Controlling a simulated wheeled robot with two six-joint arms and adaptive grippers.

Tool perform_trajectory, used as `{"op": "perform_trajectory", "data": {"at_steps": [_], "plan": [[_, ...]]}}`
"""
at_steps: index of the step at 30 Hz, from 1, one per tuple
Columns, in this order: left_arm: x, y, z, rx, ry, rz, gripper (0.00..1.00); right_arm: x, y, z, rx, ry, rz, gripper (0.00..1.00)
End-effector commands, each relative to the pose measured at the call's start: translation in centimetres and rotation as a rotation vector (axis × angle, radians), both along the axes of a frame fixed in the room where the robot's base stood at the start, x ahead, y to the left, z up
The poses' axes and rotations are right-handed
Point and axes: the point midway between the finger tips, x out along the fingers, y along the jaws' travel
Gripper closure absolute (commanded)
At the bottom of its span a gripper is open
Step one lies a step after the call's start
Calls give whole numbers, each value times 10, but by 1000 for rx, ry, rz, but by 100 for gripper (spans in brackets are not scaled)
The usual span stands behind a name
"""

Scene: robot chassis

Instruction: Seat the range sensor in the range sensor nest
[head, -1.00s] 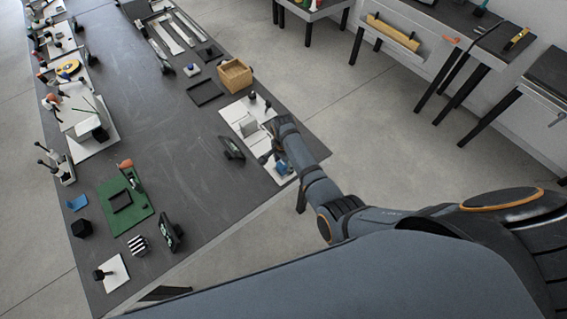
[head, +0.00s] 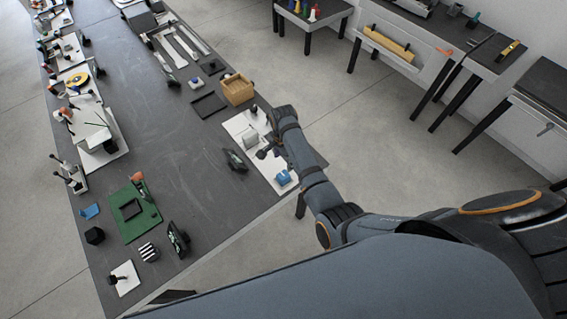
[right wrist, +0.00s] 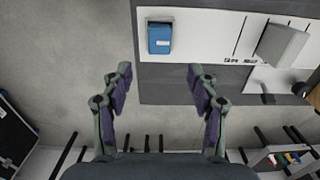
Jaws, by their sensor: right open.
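A small blue block with a pale label (right wrist: 159,38), which may be the range sensor, sits on a white plate (right wrist: 200,22) near the table edge. It also shows in the head view (head: 284,178). I cannot tell for certain which part is the range sensor nest; no recess shows clearly around the block. My right gripper (right wrist: 160,75) is open and empty, its fingers apart. In the head view the right gripper (head: 265,152) hangs over the white plate, up the board from the blue block and apart from it. My left gripper is not in view.
A grey upright block (right wrist: 281,44) stands on the same plate. A wooden box (head: 237,90) and a dark tray (head: 208,106) lie farther along the table. A green board with a black frame (head: 134,211) is at the left. The table's middle is clear.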

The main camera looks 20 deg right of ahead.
Motion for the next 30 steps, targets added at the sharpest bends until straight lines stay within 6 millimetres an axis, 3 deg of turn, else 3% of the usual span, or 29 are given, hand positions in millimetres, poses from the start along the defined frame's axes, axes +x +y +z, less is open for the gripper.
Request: {"op": "perform_trajectory", "data": {"at_steps": [17, 20, 24, 30], "plan": [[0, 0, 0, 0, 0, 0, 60, 7, -5, 5, -1, -53, 27, 40], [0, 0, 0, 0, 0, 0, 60, 26, -17, 18, -12, -203, 103, 40], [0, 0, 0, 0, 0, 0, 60, 56, -38, 55, -77, -469, 250, 40], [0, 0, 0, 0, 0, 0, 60, 77, -62, 109, -238, -778, 469, 40]]}}
